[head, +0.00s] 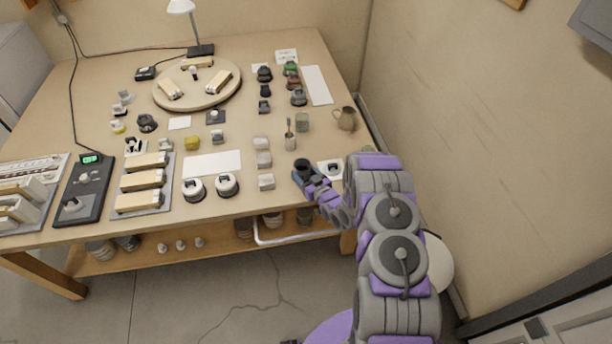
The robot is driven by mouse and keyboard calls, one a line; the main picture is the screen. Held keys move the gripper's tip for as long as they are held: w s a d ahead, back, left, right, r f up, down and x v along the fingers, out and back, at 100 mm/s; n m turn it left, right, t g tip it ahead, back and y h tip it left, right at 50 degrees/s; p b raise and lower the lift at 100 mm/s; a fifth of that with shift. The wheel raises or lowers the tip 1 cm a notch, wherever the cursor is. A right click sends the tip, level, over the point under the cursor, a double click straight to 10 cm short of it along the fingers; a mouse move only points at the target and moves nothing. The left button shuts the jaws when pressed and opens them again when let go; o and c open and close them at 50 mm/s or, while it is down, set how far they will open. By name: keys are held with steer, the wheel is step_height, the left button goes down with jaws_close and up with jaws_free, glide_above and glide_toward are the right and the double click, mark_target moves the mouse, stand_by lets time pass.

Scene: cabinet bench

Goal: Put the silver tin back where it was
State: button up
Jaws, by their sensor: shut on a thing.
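My gripper (303,177) is at the front right part of the table, reaching in from the right. It is shut on a small dark, round-topped thing (302,165), mostly hidden by the fingers. I cannot tell whether this is the silver tin, or whether it touches the tabletop. No other thing is clearly a silver tin at this size. A white pad (337,178) with a dark-and-light item on it lies just right of my gripper, partly beside my arm.
A cup with a brush (290,143), a greenish tin (302,122) and a jug (345,119) stand behind. A round board (197,102) is at the back.

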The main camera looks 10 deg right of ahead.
steer(key=o, duration=1.2)
steer(key=shift+a, duration=0.2)
steer(key=shift+d, duration=0.15)
